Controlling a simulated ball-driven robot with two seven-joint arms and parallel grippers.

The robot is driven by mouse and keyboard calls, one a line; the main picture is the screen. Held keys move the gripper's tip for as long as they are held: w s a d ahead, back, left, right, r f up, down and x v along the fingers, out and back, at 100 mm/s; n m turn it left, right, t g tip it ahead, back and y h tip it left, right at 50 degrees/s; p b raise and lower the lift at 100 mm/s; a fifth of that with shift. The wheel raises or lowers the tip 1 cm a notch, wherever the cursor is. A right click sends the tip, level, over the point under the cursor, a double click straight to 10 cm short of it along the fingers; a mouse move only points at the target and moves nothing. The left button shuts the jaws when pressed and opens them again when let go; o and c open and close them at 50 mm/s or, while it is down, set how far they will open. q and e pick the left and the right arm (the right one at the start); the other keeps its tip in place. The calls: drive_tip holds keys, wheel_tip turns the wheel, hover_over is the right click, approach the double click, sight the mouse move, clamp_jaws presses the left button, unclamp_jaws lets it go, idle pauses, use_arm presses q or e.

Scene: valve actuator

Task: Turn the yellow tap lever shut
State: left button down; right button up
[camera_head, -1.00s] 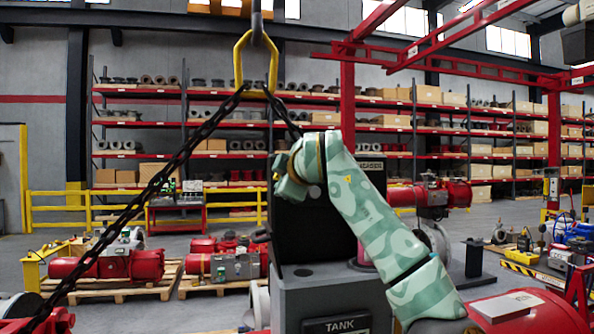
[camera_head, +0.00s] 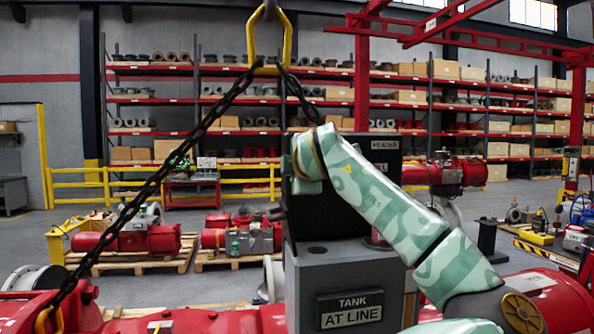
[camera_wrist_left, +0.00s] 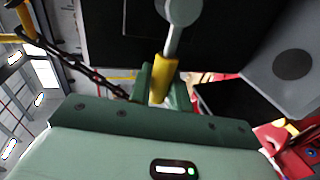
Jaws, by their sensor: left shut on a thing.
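In the left wrist view my left gripper (camera_wrist_left: 160,84) is shut around the yellow lever (camera_wrist_left: 162,68). A green finger shows on each side of it. A grey rod with a rounded end runs from the yellow part to the top of the picture. In the head view my camouflage-green left arm (camera_head: 375,190) reaches from the lower right to the black panel behind the grey tank block (camera_head: 350,285). The hand end (camera_head: 306,163) is at the panel's upper left; fingers and lever cannot be made out there. My right gripper is not in view.
A dark chain (camera_head: 185,150) hangs slantwise left of the tank block from a yellow ring (camera_head: 268,40). Red machinery (camera_head: 190,318) lies in the foreground, and red actuators on pallets (camera_head: 150,262) stand behind. Shelves (camera_head: 230,100) line the back wall.

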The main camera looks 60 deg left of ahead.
use_arm(q)
drive_tip(key=shift+f, duration=0.1)
drive_tip(key=c, duration=1.4)
unclamp_jaws()
drive_tip(key=shift+o, duration=0.2)
drive_tip(key=b+v, duration=0.5)
drive_tip(key=v, duration=1.1)
drive_tip(key=shift+d, duration=0.25)
drive_tip(key=shift+a, duration=0.1)
